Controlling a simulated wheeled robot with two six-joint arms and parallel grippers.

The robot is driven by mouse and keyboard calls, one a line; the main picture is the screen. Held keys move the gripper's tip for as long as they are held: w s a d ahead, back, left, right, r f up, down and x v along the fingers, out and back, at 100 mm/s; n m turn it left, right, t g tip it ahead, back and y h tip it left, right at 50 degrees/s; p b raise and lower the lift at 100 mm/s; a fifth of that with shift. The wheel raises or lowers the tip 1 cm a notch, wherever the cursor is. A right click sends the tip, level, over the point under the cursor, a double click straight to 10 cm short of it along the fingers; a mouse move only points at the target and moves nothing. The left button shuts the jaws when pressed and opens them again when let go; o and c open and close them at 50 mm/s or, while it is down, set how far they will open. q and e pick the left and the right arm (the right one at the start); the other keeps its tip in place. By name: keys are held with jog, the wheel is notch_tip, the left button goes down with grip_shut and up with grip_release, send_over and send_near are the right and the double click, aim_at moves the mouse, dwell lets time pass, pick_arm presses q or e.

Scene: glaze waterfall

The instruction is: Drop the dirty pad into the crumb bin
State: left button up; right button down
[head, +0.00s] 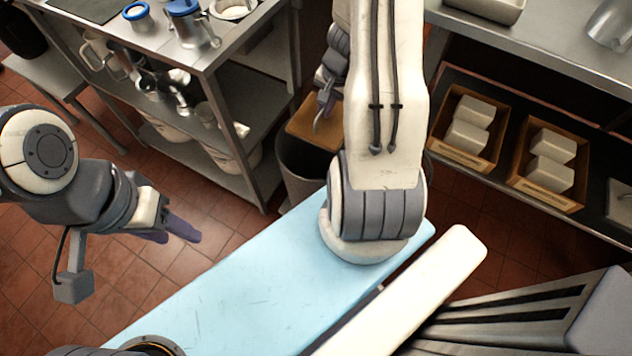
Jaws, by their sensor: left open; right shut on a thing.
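A flat brown pad (309,124) is at the upper middle of the head view, above the mouth of a dark grey bin (303,172) on the floor. The bin's right side is hidden behind my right arm. My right gripper (323,112) is shut on the pad and points down; its fingertips are partly hidden against the pad. Whether the pad touches the bin's rim I cannot tell. My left gripper (176,232) is open and empty, over the tiled floor at the left, well apart from the bin.
A steel rack (262,170) with jugs and tubs stands just left of the bin. At the right, a shelf under a steel counter (560,75) holds two brown trays (462,158) with pale blocks. Red tiled floor (165,275) is clear around my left gripper.

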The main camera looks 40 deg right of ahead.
notch_tip(320, 180, down, 3)
jog(key=shift+r+b, duration=0.15)
jog(key=shift+b, duration=0.6)
pick_arm(q)
notch_tip(320, 180, down, 2)
jog(key=shift+f, duration=0.15)
pick_arm(e)
jog(key=c, duration=0.9)
grip_release()
jog(key=shift+o, duration=0.2)
jog(key=shift+r, duration=0.1)
pick_arm(q)
notch_tip(320, 180, up, 6)
jog(key=p, duration=0.6)
jog(key=shift+f, duration=0.1)
pick_arm(e)
notch_tip(320, 180, up, 10)
jog(key=s, duration=0.2)
jog(key=shift+d, duration=0.4)
jog(key=shift+r, duration=0.1)
